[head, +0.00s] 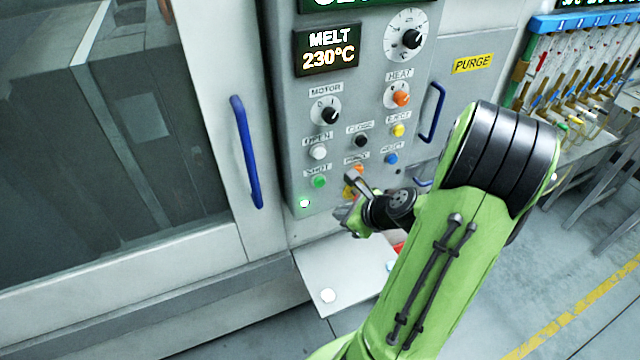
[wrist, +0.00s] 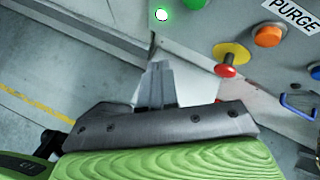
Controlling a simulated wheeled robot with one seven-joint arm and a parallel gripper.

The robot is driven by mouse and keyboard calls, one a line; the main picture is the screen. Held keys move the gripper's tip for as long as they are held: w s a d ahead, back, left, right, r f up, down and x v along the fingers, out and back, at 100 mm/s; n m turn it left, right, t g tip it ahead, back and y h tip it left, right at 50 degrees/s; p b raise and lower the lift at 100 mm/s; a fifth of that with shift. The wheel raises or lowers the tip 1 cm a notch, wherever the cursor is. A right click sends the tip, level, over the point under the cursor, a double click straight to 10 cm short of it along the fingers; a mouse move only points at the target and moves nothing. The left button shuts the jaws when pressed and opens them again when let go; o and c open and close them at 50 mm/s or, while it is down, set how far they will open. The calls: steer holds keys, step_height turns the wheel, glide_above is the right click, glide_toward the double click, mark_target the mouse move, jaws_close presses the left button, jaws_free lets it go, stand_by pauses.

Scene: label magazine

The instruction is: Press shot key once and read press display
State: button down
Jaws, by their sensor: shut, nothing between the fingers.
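The green shot key (head: 319,182), under a SHOT label, sits low on the grey control panel in the head view. Its edge shows at the top of the wrist view (wrist: 194,3). My gripper (head: 345,213) is shut and empty, below and right of the key and apart from it. Its closed fingers (wrist: 158,85) point towards the panel in the wrist view.
A lit green lamp (head: 304,204) is below the shot key. An orange button (wrist: 268,35) labelled PURGE and a red mushroom button (wrist: 230,60) on yellow are close to my gripper. A blue door handle (head: 247,152) is left of the panel. A pale tray (head: 325,275) juts out below.

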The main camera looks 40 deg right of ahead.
mark_target(320, 183)
steer(key=w+d+p, duration=0.1)
steer(key=w+d, duration=0.1)
steer(key=w, duration=0.4)
steer(key=shift+w, duration=0.35)
steer(key=shift+w, duration=0.1)
stand_by(1.5)
steer(key=shift+w+d+p, duration=0.15)
steer(key=shift+w+p, duration=0.15)
steer(key=shift+p, duration=0.05)
steer(key=shift+w+d, duration=0.1)
steer(key=shift+w, duration=0.35)
stand_by(0.7)
steer(key=shift+s+a, duration=0.25)
steer(key=shift+s, duration=0.6)
